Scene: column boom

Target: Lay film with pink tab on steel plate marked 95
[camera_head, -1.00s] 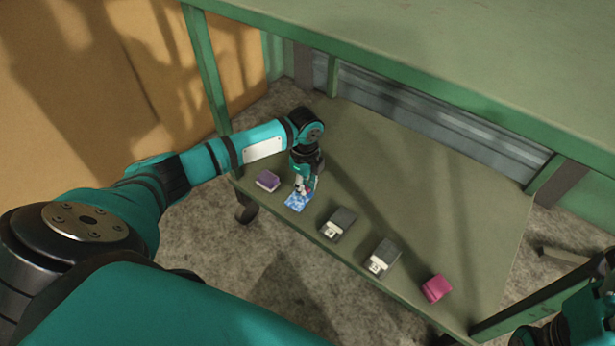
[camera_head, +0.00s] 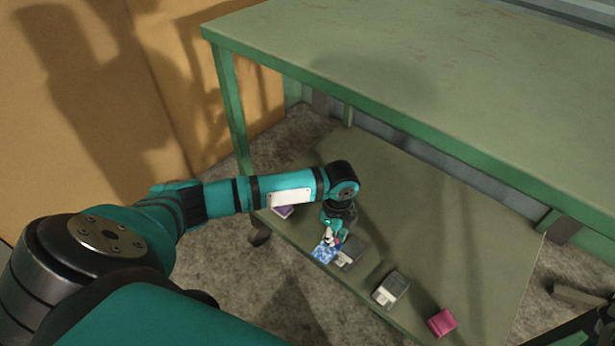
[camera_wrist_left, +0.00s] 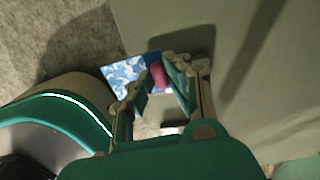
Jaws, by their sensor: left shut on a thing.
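The film is a blue and white patterned sheet (camera_head: 323,254) with a pink tab; it also shows in the left wrist view (camera_wrist_left: 125,76). My left gripper (camera_head: 335,239) is shut on the film at its pink tab (camera_wrist_left: 157,76), which sits between the fingers. The film is at the left edge of a dark grey plate with a pale label (camera_head: 349,254); I cannot tell whether they touch. A second such plate (camera_head: 391,290) lies further right on the lower shelf. The markings on both are too small to read. My right gripper does not show.
A purple block (camera_head: 283,212) lies at the left of the green lower shelf (camera_head: 420,240), partly behind my arm. A pink block (camera_head: 442,322) lies at the right. The upper table top (camera_head: 420,80) overhangs the back. Much of the shelf behind the row is clear.

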